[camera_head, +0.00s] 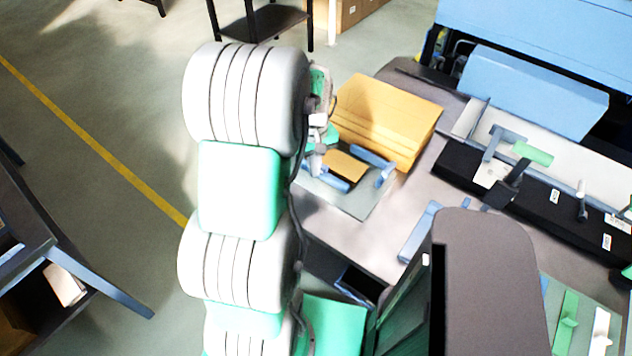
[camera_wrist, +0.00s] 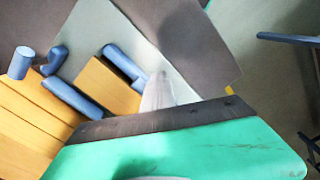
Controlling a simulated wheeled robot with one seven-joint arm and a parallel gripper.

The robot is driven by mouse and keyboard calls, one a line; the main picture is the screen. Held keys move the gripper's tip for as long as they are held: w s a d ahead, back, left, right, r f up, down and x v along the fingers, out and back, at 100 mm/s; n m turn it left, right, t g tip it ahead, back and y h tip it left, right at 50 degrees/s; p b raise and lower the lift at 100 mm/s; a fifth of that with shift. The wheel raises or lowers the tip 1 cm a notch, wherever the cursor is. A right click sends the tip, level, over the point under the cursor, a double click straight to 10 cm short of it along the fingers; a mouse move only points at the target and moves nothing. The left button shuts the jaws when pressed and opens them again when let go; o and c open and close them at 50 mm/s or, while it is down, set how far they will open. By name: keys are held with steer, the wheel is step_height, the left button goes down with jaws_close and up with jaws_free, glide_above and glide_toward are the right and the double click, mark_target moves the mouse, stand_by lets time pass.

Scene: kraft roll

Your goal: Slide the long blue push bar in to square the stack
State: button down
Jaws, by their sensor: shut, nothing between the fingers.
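A small kraft-coloured stack (camera_head: 345,165) lies on a grey board (camera_head: 362,205), with blue bars on two sides. One blue bar (camera_head: 372,157) is beside the large kraft block; another blue bar (camera_head: 327,178) is on the opposite side. They also show in the wrist view, the first (camera_wrist: 72,100) and second (camera_wrist: 125,62) flanking the stack (camera_wrist: 105,88). A shorter angled blue piece (camera_wrist: 55,60) stands off the stack's open end. I cannot tell which is the long push bar. My gripper (camera_wrist: 160,92) is shut and empty, close to the second bar's end; contact is unclear.
A large kraft block (camera_head: 385,115) stands behind the stack. A blue upright peg (camera_wrist: 22,62) is near it. A black rail with tools (camera_head: 540,195) and a pale blue box (camera_head: 535,90) are at right. Grey tabletop is free between.

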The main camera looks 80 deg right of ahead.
steer(key=shift+w+a, duration=0.3)
steer(key=shift+a, duration=0.4)
steer(key=shift+w+a, duration=0.3)
steer(key=shift+a, duration=0.35)
step_height(320, 180, up, 7)
steer(key=p, duration=0.5)
